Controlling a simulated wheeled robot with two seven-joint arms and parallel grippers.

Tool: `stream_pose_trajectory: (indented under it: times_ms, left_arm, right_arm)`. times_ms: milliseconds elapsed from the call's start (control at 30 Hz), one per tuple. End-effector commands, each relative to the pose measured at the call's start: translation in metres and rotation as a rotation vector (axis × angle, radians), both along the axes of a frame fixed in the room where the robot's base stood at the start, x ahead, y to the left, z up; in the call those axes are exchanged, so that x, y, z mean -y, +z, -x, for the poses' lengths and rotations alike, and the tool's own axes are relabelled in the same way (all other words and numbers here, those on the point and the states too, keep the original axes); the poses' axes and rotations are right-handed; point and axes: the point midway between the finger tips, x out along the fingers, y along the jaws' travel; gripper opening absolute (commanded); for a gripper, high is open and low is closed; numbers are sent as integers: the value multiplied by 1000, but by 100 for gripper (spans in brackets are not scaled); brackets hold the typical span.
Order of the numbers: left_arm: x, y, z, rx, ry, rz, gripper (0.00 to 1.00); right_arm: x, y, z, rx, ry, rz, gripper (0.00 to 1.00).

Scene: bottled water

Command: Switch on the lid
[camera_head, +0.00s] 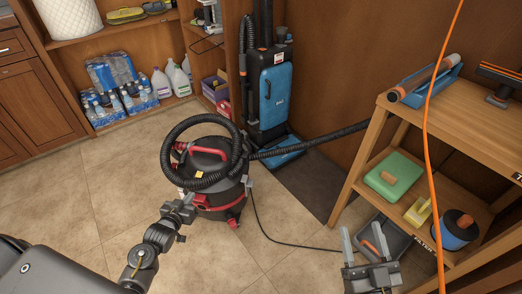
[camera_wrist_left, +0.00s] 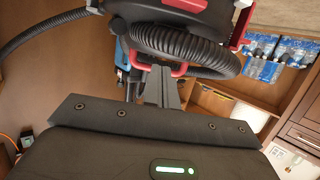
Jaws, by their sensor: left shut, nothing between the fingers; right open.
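A black and red shop vacuum (camera_head: 215,185) stands upright on the tiled floor in the middle of the head view. Its dark lid (camera_head: 207,160) has a red handle, and a thick black hose (camera_head: 176,140) loops over it, hiding part of the top. No switch can be made out. My left gripper (camera_head: 186,203) is shut and empty, at the near side of the vacuum; contact cannot be told. In the left wrist view the shut fingers (camera_wrist_left: 160,85) point toward the hose (camera_wrist_left: 190,45) and a red part (camera_wrist_left: 150,62). My right gripper (camera_head: 364,240) is open and empty at the lower right.
A blue upright vacuum (camera_head: 274,95) stands behind. A wooden shelf (camera_head: 425,150) with cleaning tools is at the right. Bottled water (camera_head: 120,100) and jugs sit on the back-left shelf. An orange cord (camera_head: 430,130) hangs at the right. The left floor is clear.

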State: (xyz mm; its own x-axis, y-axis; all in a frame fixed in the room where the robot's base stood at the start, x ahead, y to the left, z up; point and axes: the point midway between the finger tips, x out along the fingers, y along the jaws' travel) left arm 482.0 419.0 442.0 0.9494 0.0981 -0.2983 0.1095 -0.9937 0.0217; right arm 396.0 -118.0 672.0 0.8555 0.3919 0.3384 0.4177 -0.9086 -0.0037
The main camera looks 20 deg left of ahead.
Motion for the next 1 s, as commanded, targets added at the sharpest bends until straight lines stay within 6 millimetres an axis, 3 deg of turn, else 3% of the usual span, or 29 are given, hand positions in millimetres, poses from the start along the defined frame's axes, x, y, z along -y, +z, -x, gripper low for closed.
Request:
stream_pose_trajectory:
  times_ms: [33,133,300,767,1000]
  left_arm:
    - [-6,-4,-6,52,3,-11,0]
    - [-15,16,-12,126,7,-27,0]
    - [-21,36,-14,187,8,-43,0]
    - [-22,41,-18,195,8,-44,0]
    - [-26,35,-50,196,9,-42,0]
  right_arm:
    - [1,5,11,75,9,-27,60]
    - [3,38,31,189,22,-71,60]
    - [7,67,51,283,32,-107,60]
    - [8,74,54,306,30,-117,60]
    - [21,81,61,436,0,-177,60]
